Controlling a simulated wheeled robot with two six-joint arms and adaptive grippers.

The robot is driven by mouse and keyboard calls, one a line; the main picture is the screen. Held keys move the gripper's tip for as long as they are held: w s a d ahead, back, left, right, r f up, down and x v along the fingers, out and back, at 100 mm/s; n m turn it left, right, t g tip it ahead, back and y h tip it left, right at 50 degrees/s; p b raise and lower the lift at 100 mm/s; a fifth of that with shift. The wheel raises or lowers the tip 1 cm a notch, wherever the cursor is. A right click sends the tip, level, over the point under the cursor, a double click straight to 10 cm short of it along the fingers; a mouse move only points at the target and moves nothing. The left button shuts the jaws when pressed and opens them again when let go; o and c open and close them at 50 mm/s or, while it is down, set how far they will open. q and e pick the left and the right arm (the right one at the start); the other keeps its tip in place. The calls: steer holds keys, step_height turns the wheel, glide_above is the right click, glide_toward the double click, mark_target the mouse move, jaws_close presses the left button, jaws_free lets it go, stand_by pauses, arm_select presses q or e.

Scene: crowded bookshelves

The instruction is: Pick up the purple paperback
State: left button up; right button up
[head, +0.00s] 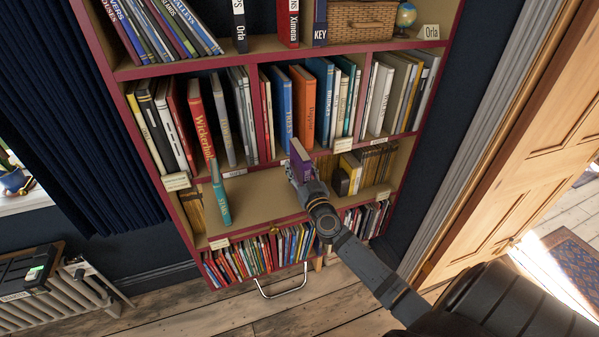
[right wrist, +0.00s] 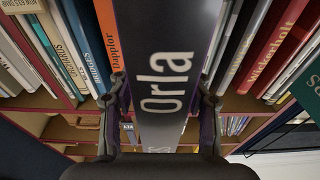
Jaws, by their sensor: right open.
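The purple paperback (head: 300,163) shows in the head view in front of my right gripper (head: 303,178), at the lower open shelf of the red-edged bookcase. Its lower part is hidden by the gripper. In the right wrist view a dark spine lettered "Orla" (right wrist: 163,75) stands large between the two fingers of my right gripper (right wrist: 163,105). The spine looks nearly black there, in shade. The fingers are open, one on each side of it; I cannot tell whether they touch it. My left gripper is not in view.
An orange book (head: 303,103) stands on the shelf above. A yellow book (head: 350,172) is just right of my gripper. The shelf floor (head: 262,192) left of my gripper is bare.

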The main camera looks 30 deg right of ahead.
steer(key=shift+s+r, duration=0.1)
steer(key=shift+s, duration=0.05)
steer(key=shift+c, duration=1.2)
jaws_close()
